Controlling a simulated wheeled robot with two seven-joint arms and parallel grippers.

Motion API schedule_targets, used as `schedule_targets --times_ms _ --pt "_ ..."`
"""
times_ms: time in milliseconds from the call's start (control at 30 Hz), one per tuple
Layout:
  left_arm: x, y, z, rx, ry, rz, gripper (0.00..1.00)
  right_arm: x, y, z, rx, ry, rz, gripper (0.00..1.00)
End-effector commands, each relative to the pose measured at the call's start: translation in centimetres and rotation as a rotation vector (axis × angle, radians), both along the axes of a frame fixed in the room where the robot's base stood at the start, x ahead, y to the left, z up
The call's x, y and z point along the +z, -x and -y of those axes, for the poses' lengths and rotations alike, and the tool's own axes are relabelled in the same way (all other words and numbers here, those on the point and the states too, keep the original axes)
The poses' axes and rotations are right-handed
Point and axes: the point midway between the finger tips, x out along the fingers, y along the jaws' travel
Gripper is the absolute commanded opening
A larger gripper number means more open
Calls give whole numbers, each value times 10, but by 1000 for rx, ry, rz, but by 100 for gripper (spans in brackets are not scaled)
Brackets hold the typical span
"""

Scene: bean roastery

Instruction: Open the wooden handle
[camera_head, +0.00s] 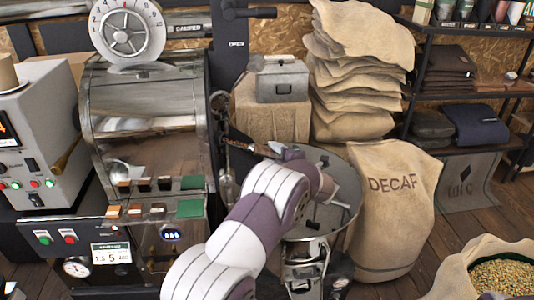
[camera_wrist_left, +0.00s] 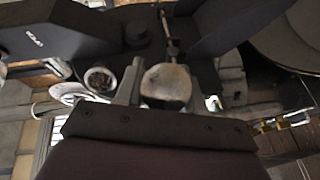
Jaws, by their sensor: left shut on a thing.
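The wooden handle (camera_head: 239,137) is a brown bar slanting at the front right side of the metal roaster, above the round cooling pan. My left gripper (camera_head: 268,149) is at the handle's right end, and my arm hides part of this area from the head. In the left wrist view, a pale, rounded handle end (camera_wrist_left: 166,84) sits between the two fingers of my left gripper (camera_wrist_left: 163,80), which is shut on it. My right gripper is in neither view.
The roaster drum (camera_head: 140,110) stands left of the handle. The round cooling pan (camera_head: 338,215) lies below and beside my arm. A DECAF sack (camera_head: 395,215) stands to its right. Stacked sacks (camera_head: 355,75) and a metal box (camera_head: 282,80) are behind.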

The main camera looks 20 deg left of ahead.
Motion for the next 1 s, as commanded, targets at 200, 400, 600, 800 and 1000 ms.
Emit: schedule_targets --times_ms 200,400,600,800,1000 --pt "-1 0 -1 1 2 -3 48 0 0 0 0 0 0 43" --pt "-1 0 -1 0 2 -1 59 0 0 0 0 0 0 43" --pt "0 3 6 -2 1 0 59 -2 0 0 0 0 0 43" --pt "5 30 45 -5 1 0 59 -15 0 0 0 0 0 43" --pt "12 58 86 -5 2 -1 59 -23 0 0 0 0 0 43"
